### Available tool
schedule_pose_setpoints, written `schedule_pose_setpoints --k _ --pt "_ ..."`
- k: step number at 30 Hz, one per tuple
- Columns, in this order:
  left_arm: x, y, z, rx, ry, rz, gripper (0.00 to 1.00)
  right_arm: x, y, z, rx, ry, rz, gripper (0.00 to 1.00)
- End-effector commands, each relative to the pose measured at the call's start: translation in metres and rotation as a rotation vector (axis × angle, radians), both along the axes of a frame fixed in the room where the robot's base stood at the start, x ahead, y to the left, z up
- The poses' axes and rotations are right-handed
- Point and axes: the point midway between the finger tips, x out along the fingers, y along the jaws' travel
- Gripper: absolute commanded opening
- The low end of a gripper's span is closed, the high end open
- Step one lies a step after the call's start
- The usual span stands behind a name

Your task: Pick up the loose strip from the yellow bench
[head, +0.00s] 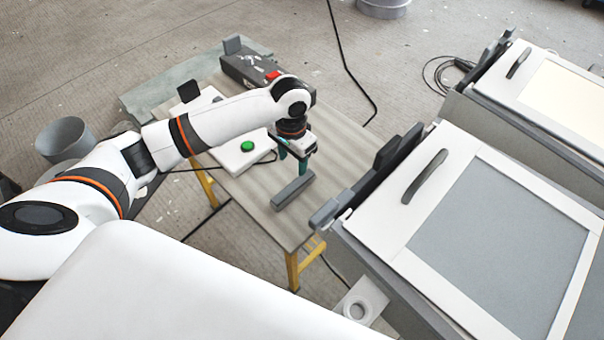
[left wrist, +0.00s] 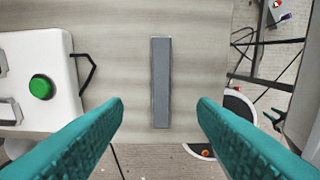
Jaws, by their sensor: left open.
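The loose strip (head: 293,191) is a short grey bar lying flat on the wooden top of the yellow-legged bench (head: 250,190), near its front right end. In the left wrist view the strip (left wrist: 160,83) stands lengthwise in the picture, between and beyond my teal fingers. My left gripper (head: 298,163) is open and empty, above the bench just behind the strip. In the left wrist view the fingers of my left gripper (left wrist: 160,106) are wide apart, one on each side of the strip, not touching it. My right gripper is not in view.
A white box with a green button (head: 247,146) sits on the bench left of the strip. A dark case (head: 250,70) lies at the back. White-framed moulds (head: 480,240) stand at the right, close to the bench. Cables run over the floor.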

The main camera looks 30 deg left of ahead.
Motion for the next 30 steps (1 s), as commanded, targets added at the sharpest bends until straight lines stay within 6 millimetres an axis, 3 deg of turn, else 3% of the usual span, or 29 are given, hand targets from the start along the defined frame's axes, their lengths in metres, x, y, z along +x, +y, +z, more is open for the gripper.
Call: schedule_pose_setpoints --k 12,17,25,30 --pt "-0.001 0.0 -0.061 0.001 0.003 0.001 0.53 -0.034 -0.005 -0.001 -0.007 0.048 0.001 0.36" --pt "-0.001 0.0 -0.072 0.001 0.003 0.0 0.53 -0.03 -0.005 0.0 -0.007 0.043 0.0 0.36" --pt "-0.003 -0.001 -0.11 0.002 0.003 0.001 0.53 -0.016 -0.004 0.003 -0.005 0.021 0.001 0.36" --pt "-0.003 -0.001 -0.119 0.002 0.0 0.0 0.53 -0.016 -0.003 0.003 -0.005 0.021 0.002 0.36"
